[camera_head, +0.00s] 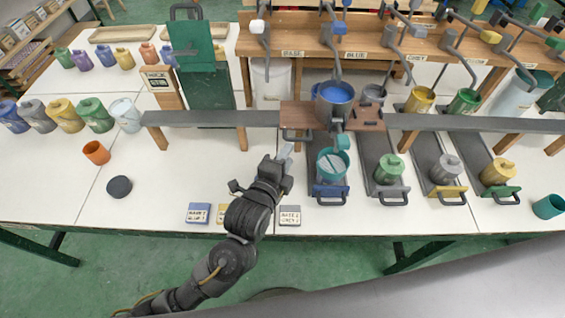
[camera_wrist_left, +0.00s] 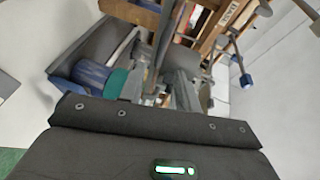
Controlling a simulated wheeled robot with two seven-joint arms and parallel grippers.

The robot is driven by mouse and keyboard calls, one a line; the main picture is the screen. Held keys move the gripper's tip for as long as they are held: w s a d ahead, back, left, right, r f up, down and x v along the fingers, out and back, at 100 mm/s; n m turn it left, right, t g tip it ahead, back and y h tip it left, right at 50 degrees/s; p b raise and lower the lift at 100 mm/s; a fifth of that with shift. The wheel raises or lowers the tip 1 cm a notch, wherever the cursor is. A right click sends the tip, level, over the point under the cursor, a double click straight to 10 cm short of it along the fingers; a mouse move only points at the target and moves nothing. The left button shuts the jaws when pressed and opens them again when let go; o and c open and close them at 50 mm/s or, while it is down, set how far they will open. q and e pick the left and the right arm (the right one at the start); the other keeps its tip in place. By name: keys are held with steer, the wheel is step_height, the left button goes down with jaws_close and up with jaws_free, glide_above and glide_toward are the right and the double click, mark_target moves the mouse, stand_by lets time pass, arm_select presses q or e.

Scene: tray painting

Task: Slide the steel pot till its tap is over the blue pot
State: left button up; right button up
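A steel pot (camera_head: 335,104) with blue paint in it sits on a brown wooden slide board (camera_head: 296,116) on the long grey rail. Its tap (camera_head: 337,127) is at the front, towards the vessels below. A vessel with a teal rim (camera_head: 331,165) stands below it in a blue-fronted tray (camera_head: 331,191). In the left wrist view a blue pot (camera_wrist_left: 93,75) shows beside a teal part (camera_wrist_left: 118,82). My left gripper (camera_head: 286,153) is just left of that tray, below the board's left handle (camera_head: 297,135). Its finger gap is unclear. My right gripper is out of view.
Trays with green (camera_head: 389,168), grey (camera_head: 446,168) and yellow (camera_head: 497,172) pots stand to the right. An orange cup (camera_head: 96,152) and a dark disc (camera_head: 119,187) lie left. Label cards (camera_head: 289,215) lie at the front edge. The table left of my gripper is mostly clear.

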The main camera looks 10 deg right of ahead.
arm_select(q)
steer(key=shift+v, duration=1.2)
